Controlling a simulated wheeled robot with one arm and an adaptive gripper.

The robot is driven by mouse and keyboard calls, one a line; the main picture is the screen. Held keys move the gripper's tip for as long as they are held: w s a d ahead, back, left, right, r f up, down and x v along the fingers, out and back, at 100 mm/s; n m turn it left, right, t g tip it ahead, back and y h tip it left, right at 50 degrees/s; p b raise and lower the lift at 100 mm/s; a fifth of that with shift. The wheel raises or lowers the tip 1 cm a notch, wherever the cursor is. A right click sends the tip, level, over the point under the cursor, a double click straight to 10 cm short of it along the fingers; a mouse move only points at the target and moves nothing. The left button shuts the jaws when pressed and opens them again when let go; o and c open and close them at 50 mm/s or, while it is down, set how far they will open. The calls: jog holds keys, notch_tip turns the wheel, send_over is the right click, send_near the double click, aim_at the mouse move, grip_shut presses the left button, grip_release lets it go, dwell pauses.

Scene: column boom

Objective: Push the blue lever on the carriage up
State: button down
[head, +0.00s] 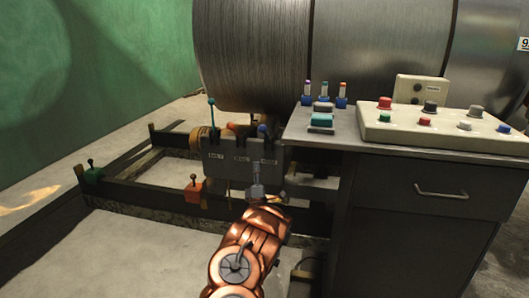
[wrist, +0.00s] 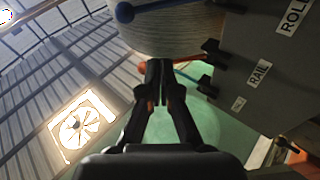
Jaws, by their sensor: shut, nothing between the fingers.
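The carriage (head: 240,170) is a dark grey box with a labelled front panel below the big metal drum. The blue lever (head: 262,130) stands at the right end of its top edge. In the wrist view the blue lever (wrist: 124,12) shows at the top, its round knob left of the fingers. My gripper (head: 257,172) is shut and empty, pointing up in front of the panel's right part, below the blue knob. In the wrist view the shut fingers (wrist: 160,68) appear apart from the blue lever and overlap an orange lever (wrist: 188,59).
A teal-knobbed lever (head: 211,102) and the orange lever (head: 231,126) stand left of the blue one. A console (head: 440,125) with coloured buttons sits on a grey cabinet (head: 430,210) close at the right. Dark floor rails (head: 130,158) run at the left.

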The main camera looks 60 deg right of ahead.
aim_at(266, 134)
jog(key=shift+n+t+h, duration=0.4)
jog(key=shift+n+h, duration=0.1)
jog(key=shift+n, duration=0.3)
jog(key=s, duration=0.1)
jog(key=s+f, duration=0.2)
jog(key=s, duration=0.1)
jog(key=shift+d+b, duration=0.2)
jog(key=shift+b, duration=0.15)
jog(key=shift+p+x, duration=0.55)
jog(key=shift+x, duration=1.7)
jog(key=shift+d+r, duration=0.15)
jog(key=shift+r, duration=0.1)
jog(key=b+x, duration=0.2)
jog(key=x, duration=0.7)
